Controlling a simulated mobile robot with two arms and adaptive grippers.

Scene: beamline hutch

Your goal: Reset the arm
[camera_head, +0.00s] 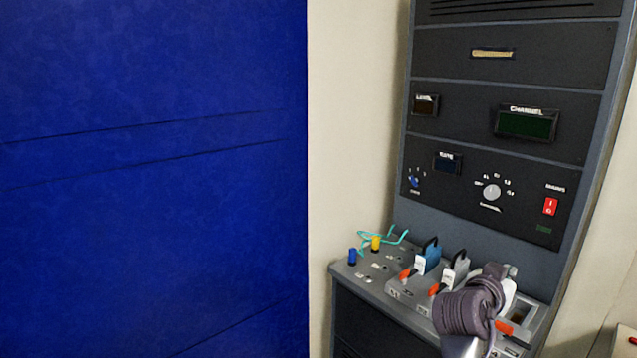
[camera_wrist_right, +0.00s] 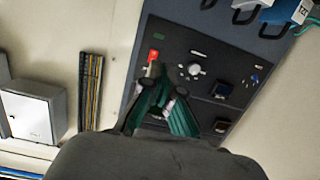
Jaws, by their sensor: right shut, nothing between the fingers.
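My right arm comes in at the lower right of the head view, with its grey-purple wrist in front of the rack's sloping desk. My right gripper (camera_head: 505,283) is mostly hidden behind that wrist there. In the right wrist view its dark green fingers (camera_wrist_right: 168,92) are shut with nothing held, in front of the rack's control panel (camera_wrist_right: 208,62). Whether they touch the panel I cannot tell. My left gripper is not in view.
The rack (camera_head: 505,145) carries displays, a white knob (camera_head: 491,192) and a red switch (camera_head: 550,206). On its desk are blue (camera_head: 428,258) and white (camera_head: 455,272) padlock-like pieces, orange-red tags and a yellow plug (camera_head: 376,243). A large blue panel (camera_head: 150,180) fills the left.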

